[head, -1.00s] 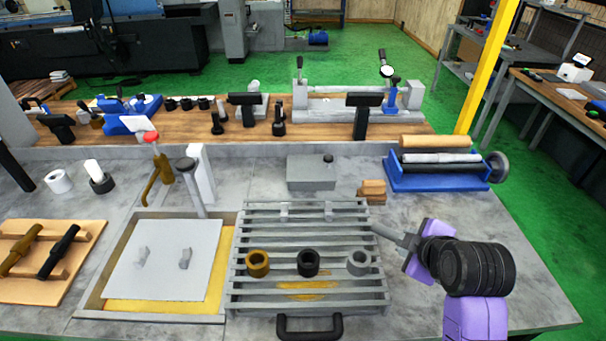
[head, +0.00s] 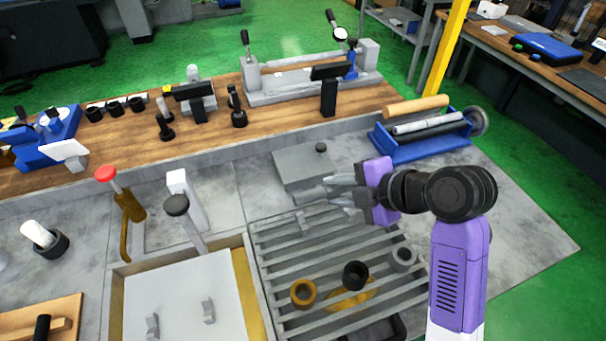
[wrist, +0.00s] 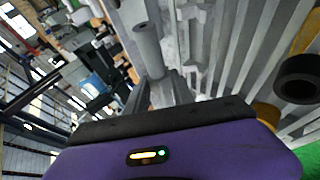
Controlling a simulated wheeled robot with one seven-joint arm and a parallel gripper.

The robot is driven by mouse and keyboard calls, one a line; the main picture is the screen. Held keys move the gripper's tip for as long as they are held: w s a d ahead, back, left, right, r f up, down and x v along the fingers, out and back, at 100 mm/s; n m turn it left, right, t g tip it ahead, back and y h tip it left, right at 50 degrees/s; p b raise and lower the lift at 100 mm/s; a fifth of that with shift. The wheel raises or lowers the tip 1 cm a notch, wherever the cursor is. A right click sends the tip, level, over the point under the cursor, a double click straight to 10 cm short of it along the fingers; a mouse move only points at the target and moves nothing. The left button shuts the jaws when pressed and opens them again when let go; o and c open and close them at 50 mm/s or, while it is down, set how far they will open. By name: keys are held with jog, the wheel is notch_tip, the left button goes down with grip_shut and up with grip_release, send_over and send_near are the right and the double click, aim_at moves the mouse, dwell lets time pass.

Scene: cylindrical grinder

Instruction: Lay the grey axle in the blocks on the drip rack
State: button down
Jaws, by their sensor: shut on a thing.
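My gripper (head: 342,188) is shut on the grey axle (head: 309,195), whose end sticks out to the left of the fingers. In the wrist view the grey axle (wrist: 148,48) stands out beyond the fingertips. The slatted grey drip rack (head: 280,262) lies below and in front. A small grey block (head: 301,222) shows at its back edge, close under the axle; whether they touch cannot be told. My gripper and arm hide the back right of the rack, including any other block there.
Brown, black and grey rings (head: 303,292) stand on the rack. A grey box (head: 300,168) with a black knob sits just behind the axle. A blue roller stand (head: 425,146) is at the back right. Left are a red-knobbed lever (head: 107,174) and a pale plate (head: 185,300).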

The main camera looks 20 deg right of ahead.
aim_at(330, 224)
jog(key=shift+w+a, duration=0.25)
jog(key=shift+a, duration=0.05)
notch_tip(330, 224, down, 8)
jog(key=b, duration=0.7)
jog(key=shift+f, duration=0.2)
jog(key=c, duration=1.1)
grip_release()
jog(key=shift+o, duration=0.4)
jog(key=shift+s+f, duration=0.2)
jog(key=shift+f, duration=0.1)
jog(key=v, duration=0.8)
jog(key=shift+w+r+b, duration=0.25)
jog(key=shift+r+b, duration=0.05)
jog(key=shift+b, duration=0.05)
